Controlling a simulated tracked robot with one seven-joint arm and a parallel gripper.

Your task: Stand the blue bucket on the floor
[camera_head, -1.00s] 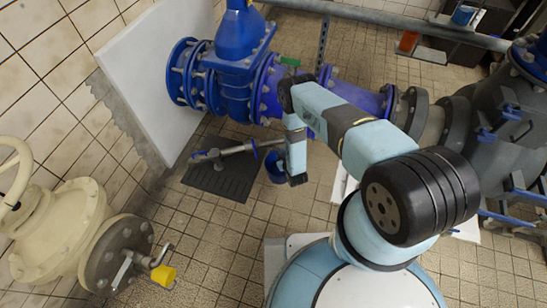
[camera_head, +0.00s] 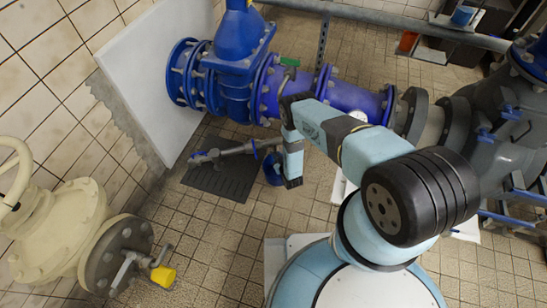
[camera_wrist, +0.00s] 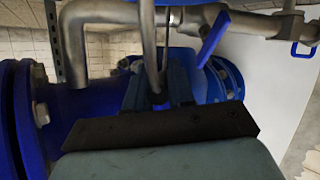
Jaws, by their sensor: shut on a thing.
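The blue bucket (camera_head: 271,169) shows in the head view beside the end of the small grey pipe, left of my forearm and partly hidden by it. My gripper (camera_wrist: 157,98) is shut on the bucket's thin metal handle, which rises between the fingers in the wrist view. Part of a blue body shows behind the fingers there, but I cannot tell how much is bucket. The tiled floor (camera_head: 215,245) is visible below; I cannot tell whether the bucket touches it.
A grey pipe with a blue-handled tap (camera_head: 225,152) stands over a dark floor grate (camera_head: 222,182) close left of the bucket. Large blue pipework (camera_head: 235,80) lies behind. A cream valve (camera_head: 80,235) stands at left. Tiles in front of the grate are clear.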

